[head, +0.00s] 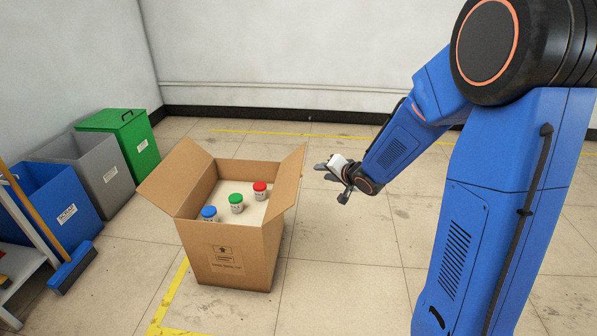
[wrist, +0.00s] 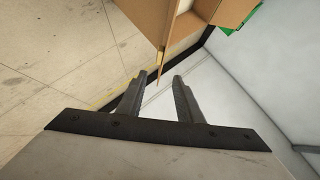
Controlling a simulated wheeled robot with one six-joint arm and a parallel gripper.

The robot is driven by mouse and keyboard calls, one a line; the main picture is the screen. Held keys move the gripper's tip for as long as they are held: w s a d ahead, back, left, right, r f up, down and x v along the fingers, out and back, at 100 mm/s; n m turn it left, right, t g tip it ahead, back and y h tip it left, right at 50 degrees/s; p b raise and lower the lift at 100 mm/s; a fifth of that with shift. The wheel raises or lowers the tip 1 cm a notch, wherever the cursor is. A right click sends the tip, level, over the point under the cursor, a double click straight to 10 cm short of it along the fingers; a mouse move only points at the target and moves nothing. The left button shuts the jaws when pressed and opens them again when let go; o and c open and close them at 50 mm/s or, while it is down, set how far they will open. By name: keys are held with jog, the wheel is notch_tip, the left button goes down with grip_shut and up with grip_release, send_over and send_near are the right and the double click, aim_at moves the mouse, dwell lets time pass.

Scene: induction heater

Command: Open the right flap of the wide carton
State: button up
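The wide carton (head: 240,262) stands open on the floor. Its right flap (head: 288,182) is raised and leans outward to the right. Its left flap (head: 176,178) is folded outward to the left. Inside are jars with a blue lid (head: 209,213), a green lid (head: 236,198) and a red lid (head: 260,187). My gripper (head: 332,178) is to the right of the right flap, apart from it and empty. In the wrist view my gripper (wrist: 160,77) has its two fingers spread, with the carton's brown cardboard (wrist: 196,22) beyond the fingertips.
A blue bin (head: 62,208), a grey bin (head: 88,172) and a green lidded bin (head: 125,140) line the left wall. A broom (head: 72,265) and a shelf (head: 20,280) are at the far left.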

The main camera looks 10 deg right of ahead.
aim_at(303, 171)
jog(key=x, duration=1.7)
grip_shut()
